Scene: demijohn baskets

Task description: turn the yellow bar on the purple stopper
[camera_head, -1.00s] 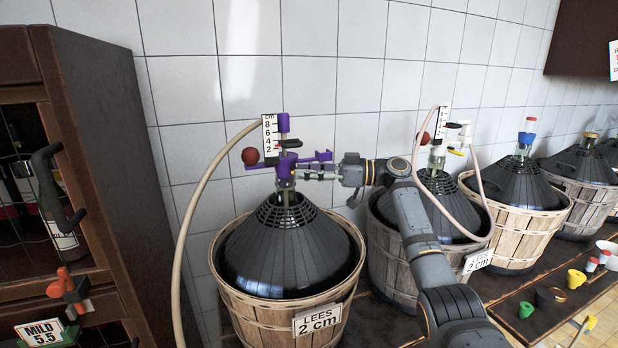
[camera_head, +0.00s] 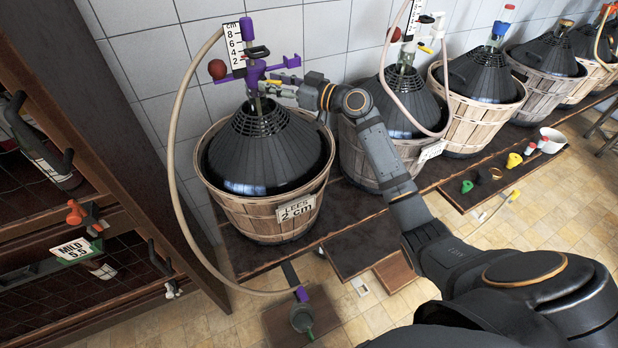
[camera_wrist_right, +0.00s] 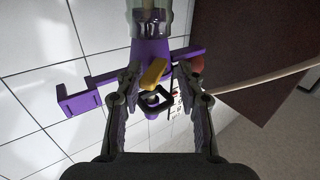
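The purple stopper (camera_head: 256,73) sits in the neck of the nearest demijohn (camera_head: 262,150), with side arms and a cm scale above it. It also shows in the right wrist view (camera_wrist_right: 151,52). The yellow bar (camera_wrist_right: 153,72) sticks out of the stopper, slanted, between the fingers of my right gripper (camera_wrist_right: 157,75). The fingers stand apart, one on each side of the bar, with gaps visible. In the head view my right gripper (camera_head: 284,90) reaches the stopper from the right, and the bar is hard to make out there. My left gripper is not in view.
A dark wooden rack (camera_head: 120,130) stands at the left. More demijohns in baskets (camera_head: 475,115) line the wall to the right.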

